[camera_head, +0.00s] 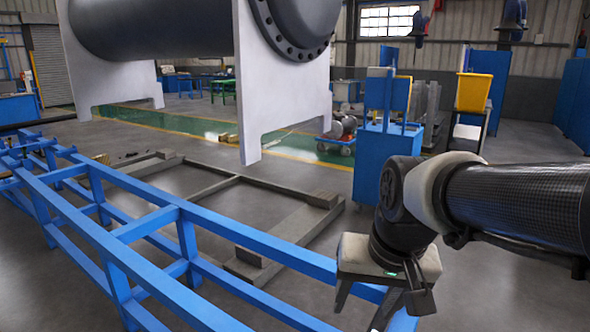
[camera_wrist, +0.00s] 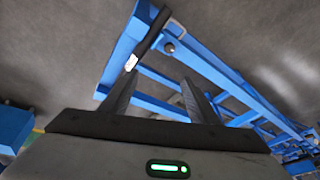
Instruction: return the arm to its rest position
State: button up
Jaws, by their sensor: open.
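My gripper (camera_head: 380,305) hangs at the lower right of the head view, pointing down beside the near end of the blue frame. My black arm comes in from the right edge. In the wrist view my gripper (camera_wrist: 157,88) shows two dark fingers spread apart, with nothing between them. The blue frame (camera_wrist: 222,77) lies beyond the fingers. A black bar-shaped item with a white patch (camera_wrist: 150,38) lies along its end rail, apart from the fingers.
The blue rail frame (camera_head: 150,225) runs across the lower left to beneath my gripper. A large dark flanged shell (camera_head: 150,28) rests on white supports (camera_head: 283,95) behind it. A blue cart (camera_head: 380,155) and yellow bin (camera_head: 473,92) stand behind my arm. Floor at right is clear.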

jog(key=s+d+r+n+t, duration=0.1)
jog(key=s+d+r+t, duration=0.15)
jog(key=s, duration=0.55)
notch_tip(320, 180, up, 16)
jog(key=p, duration=1.6)
jog(key=shift+r+g+h+p, duration=0.15)
jog(key=shift+g+h+p, duration=0.2)
jog(key=shift+h+p, duration=0.05)
